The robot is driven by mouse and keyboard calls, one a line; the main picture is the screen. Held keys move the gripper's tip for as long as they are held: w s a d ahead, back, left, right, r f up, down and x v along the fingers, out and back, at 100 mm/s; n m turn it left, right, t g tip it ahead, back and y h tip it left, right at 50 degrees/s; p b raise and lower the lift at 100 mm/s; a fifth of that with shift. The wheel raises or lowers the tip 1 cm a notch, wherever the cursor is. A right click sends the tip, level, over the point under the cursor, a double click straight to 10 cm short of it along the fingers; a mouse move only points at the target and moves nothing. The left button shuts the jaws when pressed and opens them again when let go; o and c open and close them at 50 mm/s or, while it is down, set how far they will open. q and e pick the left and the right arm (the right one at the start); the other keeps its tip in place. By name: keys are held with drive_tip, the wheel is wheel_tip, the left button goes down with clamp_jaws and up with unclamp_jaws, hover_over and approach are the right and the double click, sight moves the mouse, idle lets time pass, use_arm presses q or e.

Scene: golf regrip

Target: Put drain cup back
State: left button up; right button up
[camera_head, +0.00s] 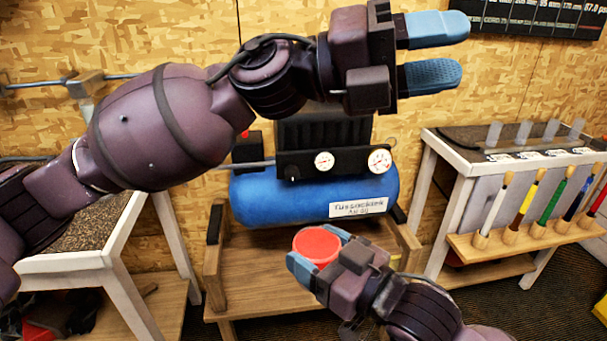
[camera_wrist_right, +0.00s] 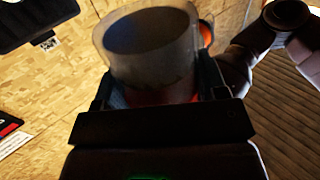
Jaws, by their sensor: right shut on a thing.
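The drain cup (camera_head: 317,246) shows a round red end in the head view. It is between the blue fingertips of my right gripper (camera_head: 316,252), which is shut on it in front of the blue compressor. In the right wrist view the cup (camera_wrist_right: 150,60) looks grey and open at its far end, with red near the fingers. My left gripper (camera_head: 437,52) is open and empty, high in the head view, above and right of the compressor.
A blue compressor tank (camera_head: 300,198) with gauges stands on a wooden stand (camera_head: 270,287). A right-hand bench (camera_head: 470,150) has a wooden rack (camera_head: 530,237) of colored grips. A white-legged table (camera_head: 75,262) stands at left. A screen (camera_head: 530,14) hangs at upper right.

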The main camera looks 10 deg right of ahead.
use_arm(q)
wheel_tip(320, 180, down, 3)
drive_tip(key=s+d+m+y, duration=0.1)
drive_tip(key=s+m+y, duration=0.2)
drive_tip(key=m+y, duration=0.15)
drive_tip(key=n+t+y, duration=0.3)
drive_tip(key=t+y, duration=0.3)
drive_tip(key=y, duration=0.8)
hover_over(306, 245)
wheel_tip(306, 245, down, 13)
drive_tip(key=shift+s+a+f+y, duration=0.1)
drive_tip(key=shift+a+f+y, duration=0.05)
drive_tip(key=shift+a+y, duration=0.1)
drive_tip(key=f, duration=1.1)
drive_tip(key=shift+s+d+f, duration=0.2)
drive_tip(key=shift+f, duration=0.2)
drive_tip(key=shift+c, duration=0.2)
clamp_jaws()
use_arm(e)
drive_tip(key=o, duration=1)
